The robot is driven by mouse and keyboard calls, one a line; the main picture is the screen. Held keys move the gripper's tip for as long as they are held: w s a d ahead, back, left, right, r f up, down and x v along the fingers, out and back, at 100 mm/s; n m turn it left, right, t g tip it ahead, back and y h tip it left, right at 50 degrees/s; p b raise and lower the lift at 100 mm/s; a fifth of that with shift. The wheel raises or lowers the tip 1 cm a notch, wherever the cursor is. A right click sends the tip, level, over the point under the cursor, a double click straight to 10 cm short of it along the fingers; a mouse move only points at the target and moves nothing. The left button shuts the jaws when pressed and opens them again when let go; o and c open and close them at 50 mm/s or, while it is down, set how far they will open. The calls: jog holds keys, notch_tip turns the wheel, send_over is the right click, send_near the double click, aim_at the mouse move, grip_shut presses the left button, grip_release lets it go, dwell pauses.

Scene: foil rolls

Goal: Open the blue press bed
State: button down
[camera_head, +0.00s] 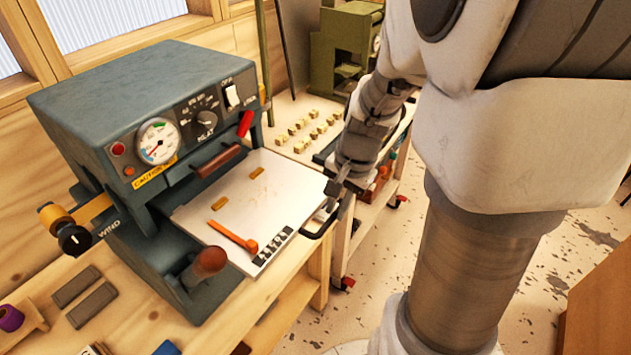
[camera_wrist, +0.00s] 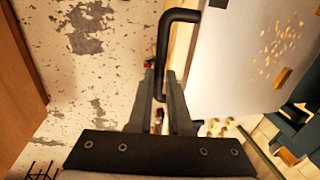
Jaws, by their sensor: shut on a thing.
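The blue press (camera_head: 150,95) stands on the wooden bench, with dials, a gauge and a red-tipped lever on its front. Its pale flat bed (camera_head: 240,190) sticks well out of the front towards the lower right. A black bar handle (camera_head: 318,230) is at the bed's outer edge. My gripper (camera_head: 338,192) is at this handle. In the wrist view, my gripper (camera_wrist: 160,88) is shut with its fingers on either side of the black handle (camera_wrist: 163,48), and the bed (camera_wrist: 230,65) lies to the right.
On the bed lie an orange stick (camera_head: 230,236), small dark type blocks (camera_head: 272,245) and two brass pieces. A green press (camera_head: 345,45) and small pale blocks (camera_head: 308,130) are behind. Speckled floor (camera_head: 520,265) is open at the right.

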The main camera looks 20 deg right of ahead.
jog(key=c, duration=1.1)
grip_release()
jog(key=shift+r, duration=0.15)
